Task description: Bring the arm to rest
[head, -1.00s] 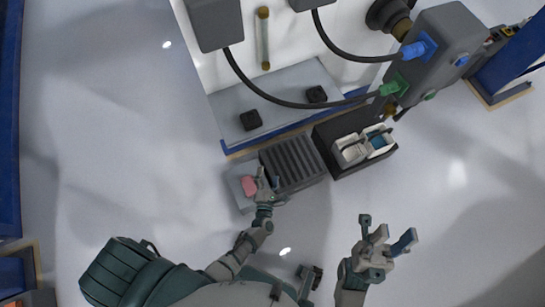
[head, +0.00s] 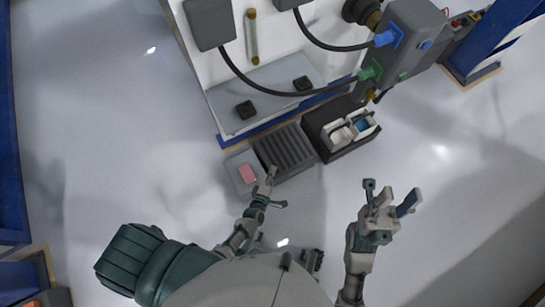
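My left gripper (head: 268,190) is just below the grey tray with the pink block (head: 248,175), apart from the block. Its fingers look spread, with nothing visible between them. My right gripper (head: 390,203) is raised over the floor at the lower right. Its fingers stand wide apart and it is empty. Both forearms reach up from the bottom of the head view.
A ribbed dark tray (head: 286,150) and a black bin (head: 341,146) with white containers stand along the front of the machine. The machine (head: 265,90) has dark cables and a grey box (head: 400,40). Pale floor lies clear at left and right.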

